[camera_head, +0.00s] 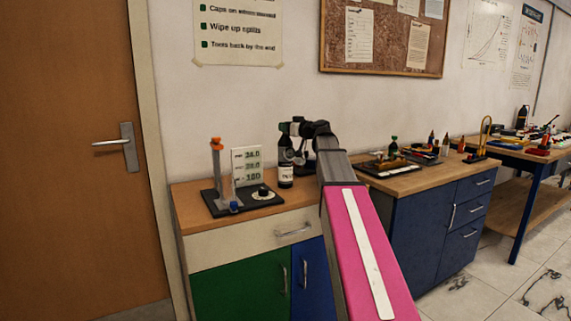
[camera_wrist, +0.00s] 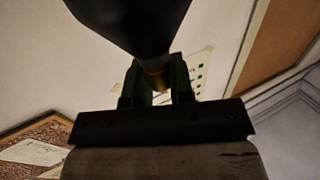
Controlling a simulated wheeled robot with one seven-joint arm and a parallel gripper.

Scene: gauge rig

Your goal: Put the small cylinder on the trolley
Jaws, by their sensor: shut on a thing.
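My gripper (camera_head: 288,128) is over the bench by the wall, in front of the raised arm. In the wrist view, its green fingers (camera_wrist: 158,80) are shut on a dark thing (camera_wrist: 130,22) with a brownish part between the fingers. I cannot tell for sure whether this is the small cylinder. I cannot pick out a trolley in either view.
A gauge rig (camera_head: 213,203) with an orange-topped post and a number card stands on the wooden bench (camera_head: 195,217). A dark bottle (camera_head: 285,177) with a white label is below my gripper. A blue cabinet (camera_head: 420,230) with cluttered top is to the right; open floor lies beyond.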

